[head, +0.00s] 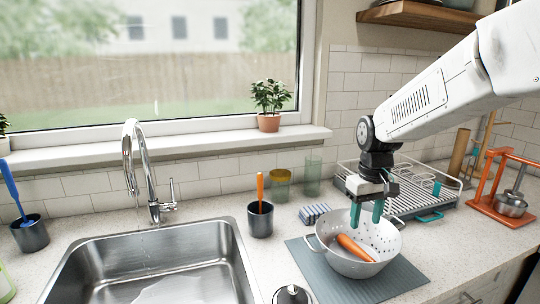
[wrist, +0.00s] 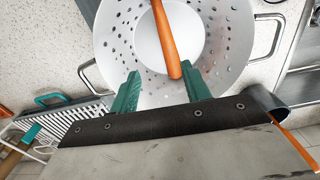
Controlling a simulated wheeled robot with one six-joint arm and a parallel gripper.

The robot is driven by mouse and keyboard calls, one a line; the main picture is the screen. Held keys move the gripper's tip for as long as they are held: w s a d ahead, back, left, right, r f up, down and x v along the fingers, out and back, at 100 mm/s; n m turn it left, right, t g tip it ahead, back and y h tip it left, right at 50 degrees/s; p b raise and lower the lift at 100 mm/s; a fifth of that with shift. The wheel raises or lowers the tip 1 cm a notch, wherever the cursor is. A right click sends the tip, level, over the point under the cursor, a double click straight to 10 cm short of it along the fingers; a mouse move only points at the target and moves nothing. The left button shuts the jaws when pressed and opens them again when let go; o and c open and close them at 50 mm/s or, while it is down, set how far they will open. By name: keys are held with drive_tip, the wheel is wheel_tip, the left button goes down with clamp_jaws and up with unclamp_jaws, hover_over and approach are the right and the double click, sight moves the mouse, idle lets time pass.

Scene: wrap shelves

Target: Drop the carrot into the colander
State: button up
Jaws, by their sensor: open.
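The orange carrot (head: 354,247) lies inside the white perforated colander (head: 345,264), and it also shows in the wrist view (wrist: 166,40). The colander (wrist: 118,32) stands upright on a grey mat, with a wire handle at each side. My gripper (head: 366,220) is above the colander, with its teal fingers pointing down toward the bowl. In the wrist view my gripper (wrist: 162,88) has its two fingers apart with nothing held between them. The near end of the carrot shows close to the right finger there; I cannot tell whether they touch.
The grey mat (head: 390,284) lies under the colander. A steel sink (head: 150,268) is at left. A dark cup (head: 260,221) with an orange-handled tool, a striped cloth (head: 314,214), a dish rack (head: 420,205) and an orange stand (head: 493,190) surround the colander.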

wheel_tip(320, 180, up, 7)
idle(0.3)
drive_tip(key=s+d+f+m, duration=0.1)
drive_tip(key=s, duration=1.4)
drive_tip(key=s+d+f+m+t, duration=0.1)
drive_tip(key=s+d+m, duration=0.1)
drive_tip(key=s, duration=1.3)
drive_tip(key=shift+d, duration=0.15)
